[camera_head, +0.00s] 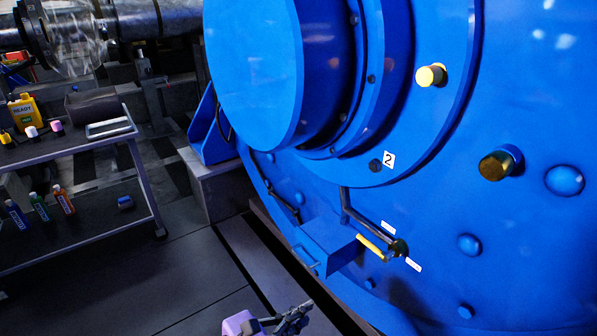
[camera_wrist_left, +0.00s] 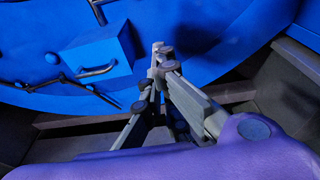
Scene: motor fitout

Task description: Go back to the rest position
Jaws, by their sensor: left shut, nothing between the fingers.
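My left gripper (camera_head: 294,316) shows at the bottom middle of the head view, with my purple wrist beside it. It is low, in front of the base of the large blue motor (camera_head: 400,200) and apart from it. In the left wrist view the left gripper (camera_wrist_left: 160,52) points up the picture with its fingertips together and nothing between them. The blue motor (camera_wrist_left: 210,25) fills the back of that view. My right gripper does not show in either view.
A cart (camera_head: 75,145) with bottles and a yellow device (camera_head: 24,112) stands at the left. A blue box (camera_head: 325,245) and a yellow-handled lever (camera_head: 372,246) stick out from the motor near my left gripper. The dark floor (camera_head: 130,270) at the lower left is clear.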

